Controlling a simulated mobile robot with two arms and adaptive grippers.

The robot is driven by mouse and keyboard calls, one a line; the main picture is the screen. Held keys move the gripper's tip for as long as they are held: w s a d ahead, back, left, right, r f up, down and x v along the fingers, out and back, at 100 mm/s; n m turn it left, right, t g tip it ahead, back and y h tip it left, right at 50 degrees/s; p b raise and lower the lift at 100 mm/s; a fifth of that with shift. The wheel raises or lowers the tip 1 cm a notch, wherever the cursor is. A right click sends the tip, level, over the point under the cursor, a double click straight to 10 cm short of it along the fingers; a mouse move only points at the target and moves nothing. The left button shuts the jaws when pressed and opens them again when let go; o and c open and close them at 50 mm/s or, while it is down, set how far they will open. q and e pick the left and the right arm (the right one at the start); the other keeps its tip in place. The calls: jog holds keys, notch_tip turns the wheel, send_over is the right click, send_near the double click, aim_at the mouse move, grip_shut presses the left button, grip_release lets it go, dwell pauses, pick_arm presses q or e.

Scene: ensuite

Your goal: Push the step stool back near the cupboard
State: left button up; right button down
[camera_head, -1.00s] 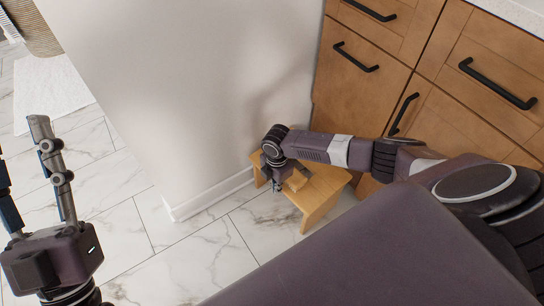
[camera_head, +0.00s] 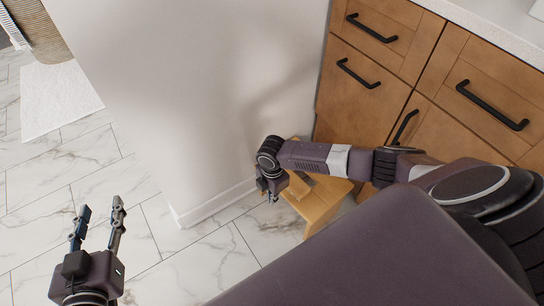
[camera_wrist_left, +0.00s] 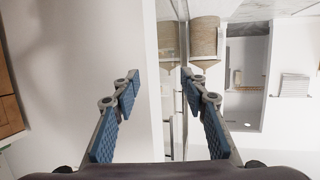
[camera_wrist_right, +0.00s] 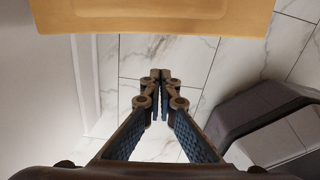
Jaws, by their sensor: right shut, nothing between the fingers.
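The wooden step stool (camera_head: 322,200) stands on the tiled floor beside the wall, in front of the wooden cupboard (camera_head: 362,92). My right arm passes over it and hides part of its top. My right gripper (camera_head: 272,194) is at the stool's left end, pointing down, with its fingers together and empty. In the right wrist view the stool's edge (camera_wrist_right: 150,18) spans the top, and the fingertips (camera_wrist_right: 160,76) show over the floor. I cannot tell whether they touch the stool. My left gripper (camera_head: 100,212) is open and empty at the lower left, also seen in the left wrist view (camera_wrist_left: 160,78).
A white wall (camera_head: 190,90) stands between the stool and the left side of the room. A white mat (camera_head: 58,98) and a woven basket (camera_head: 42,32) are at the upper left. Marble tile floor (camera_head: 190,262) is clear in the middle.

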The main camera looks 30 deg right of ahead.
pick_arm(q)
jog(key=s+a+f+g+y+p, duration=0.2)
jog(key=s+f+g, duration=0.4)
jog(key=s+f, duration=0.3)
jog(key=shift+a+f+g, duration=0.3)
jog(key=shift+a+f, duration=0.5)
jog(key=shift+a, duration=0.05)
pick_arm(e)
jog(key=shift+r, duration=2.95)
